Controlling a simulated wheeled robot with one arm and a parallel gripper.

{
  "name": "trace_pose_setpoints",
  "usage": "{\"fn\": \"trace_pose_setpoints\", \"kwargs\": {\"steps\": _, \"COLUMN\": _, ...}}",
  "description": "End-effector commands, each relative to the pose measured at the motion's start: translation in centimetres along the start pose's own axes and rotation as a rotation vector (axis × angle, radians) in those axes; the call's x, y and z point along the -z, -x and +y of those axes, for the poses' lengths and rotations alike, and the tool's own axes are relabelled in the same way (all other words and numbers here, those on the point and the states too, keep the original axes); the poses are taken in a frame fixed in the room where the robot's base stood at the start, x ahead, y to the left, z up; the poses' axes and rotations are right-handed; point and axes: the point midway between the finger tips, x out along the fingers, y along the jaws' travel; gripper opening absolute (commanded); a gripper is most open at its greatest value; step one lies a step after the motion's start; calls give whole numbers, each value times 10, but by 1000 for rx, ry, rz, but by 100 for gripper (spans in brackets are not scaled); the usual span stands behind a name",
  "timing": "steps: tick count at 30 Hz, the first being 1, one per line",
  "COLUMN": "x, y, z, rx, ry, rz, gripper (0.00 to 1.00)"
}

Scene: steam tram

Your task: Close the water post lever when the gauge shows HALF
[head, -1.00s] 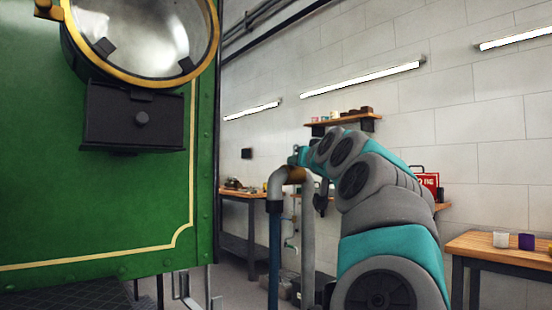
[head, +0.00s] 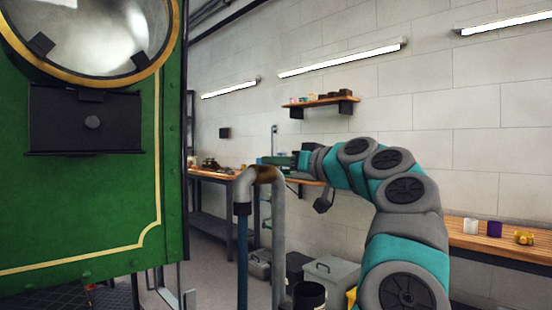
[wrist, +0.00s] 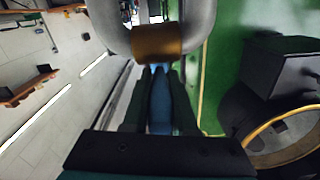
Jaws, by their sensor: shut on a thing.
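The water post (head: 278,225) is a grey pipe with a bent top and a brass collar (head: 265,173); a dark blue sleeve (head: 242,260) hangs from its left end. My gripper (head: 280,161) is beside the collar, just right of and behind the bend. In the wrist view my gripper (wrist: 158,72) is shut on a narrow blue bar, which looks like the water post lever (wrist: 159,110). The bar lies between the fingers and reaches toward the brass collar (wrist: 158,42). In the head view the lever is largely hidden by the gripper. I see no gauge that I can read.
The green locomotive (head: 80,205) with its round lamp fills the left. A workbench (head: 205,173) stands behind, and another bench (head: 500,250) at the right holds small cups. Grey bins (head: 325,272) stand on the floor behind the post.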

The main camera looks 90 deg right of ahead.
Motion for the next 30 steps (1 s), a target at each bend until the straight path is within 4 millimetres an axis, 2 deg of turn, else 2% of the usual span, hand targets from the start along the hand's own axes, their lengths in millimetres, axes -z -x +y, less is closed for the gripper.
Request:
{"fn": "trace_pose_setpoints", "kwargs": {"steps": 11, "x": 5, "y": 2, "z": 0, "rx": 0, "ry": 1, "rz": 10, "gripper": 0}}
{"fn": "trace_pose_setpoints", "kwargs": {"steps": 12, "x": 5, "y": 2, "z": 0, "rx": 0, "ry": 1, "rz": 10, "gripper": 28}}
{"fn": "trace_pose_setpoints", "kwargs": {"steps": 19, "x": 3, "y": 1, "z": 0, "rx": 1, "ry": 0, "rz": 6, "gripper": 53}}
{"fn": "trace_pose_setpoints", "kwargs": {"steps": 30, "x": 1, "y": 4, "z": 0, "rx": 1, "ry": 0, "rz": 4, "gripper": 55}}
